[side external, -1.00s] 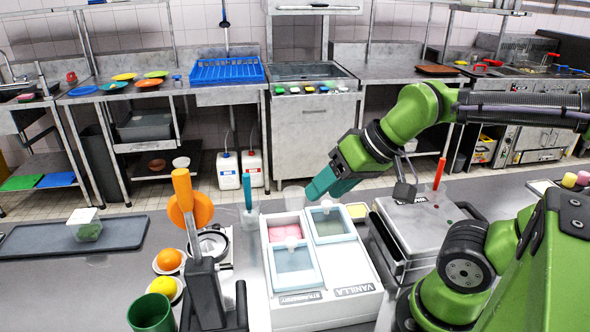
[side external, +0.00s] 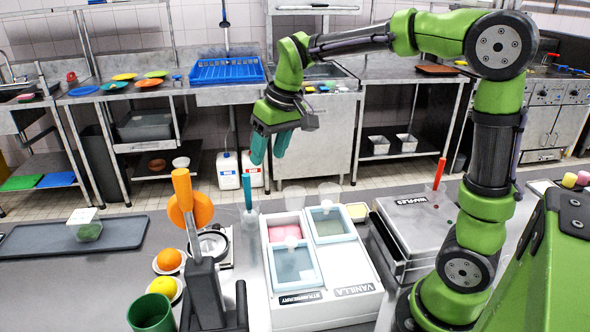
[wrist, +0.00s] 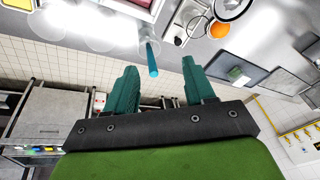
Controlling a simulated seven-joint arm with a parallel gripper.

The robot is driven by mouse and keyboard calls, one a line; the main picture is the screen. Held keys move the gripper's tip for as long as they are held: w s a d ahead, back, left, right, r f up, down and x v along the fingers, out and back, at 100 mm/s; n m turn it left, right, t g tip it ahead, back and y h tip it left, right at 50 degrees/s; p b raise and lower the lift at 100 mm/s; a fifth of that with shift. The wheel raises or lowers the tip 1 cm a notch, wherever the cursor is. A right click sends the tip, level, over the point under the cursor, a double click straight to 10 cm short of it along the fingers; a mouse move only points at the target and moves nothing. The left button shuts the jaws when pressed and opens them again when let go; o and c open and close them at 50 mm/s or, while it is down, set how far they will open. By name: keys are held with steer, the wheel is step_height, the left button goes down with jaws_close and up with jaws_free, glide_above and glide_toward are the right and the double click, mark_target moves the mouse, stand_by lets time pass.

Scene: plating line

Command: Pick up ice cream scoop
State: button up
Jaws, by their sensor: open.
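The ice cream scoop's teal handle (side external: 248,191) stands upright out of a clear holder (side external: 250,222) on the counter, just left of the ice cream box. Its lower part is hard to make out inside the holder. In the wrist view the handle (wrist: 152,62) points towards the gap between my fingers. My gripper (side external: 268,156) is open and empty, fingers down, and appears higher than the handle and slightly to its right. Both teal fingers show in the wrist view (wrist: 160,72), apart, with nothing between them.
The white ice cream box (side external: 330,308) has two tubs with lids. A waffle maker (side external: 418,220) with a red handle stands on its right. An orange juicer lever (side external: 184,200), a plated orange (side external: 169,259) and a green cup (side external: 151,314) are at left. Clear cups stand behind the box.

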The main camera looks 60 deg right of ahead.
steer(key=w+d+n+g, duration=0.1)
steer(key=w+d+n, duration=0.15)
steer(key=w, duration=0.55)
steer(key=n, duration=0.2)
glide_above(246, 187)
steer(key=shift+m+g+h, duration=0.25)
steer(key=shift+g+h, duration=0.05)
steer(key=shift+h, duration=0.1)
steer(key=f, duration=0.9)
steer(key=shift+d+f, duration=0.15)
steer(key=shift+d, duration=0.25)
steer(key=shift+w+f, duration=0.2)
steer(key=shift+f, duration=1.35)
steer(key=shift+w+f, duration=0.2)
steer(key=shift+f, duration=1.3)
steer(key=shift+c, duration=0.2)
jaws_close()
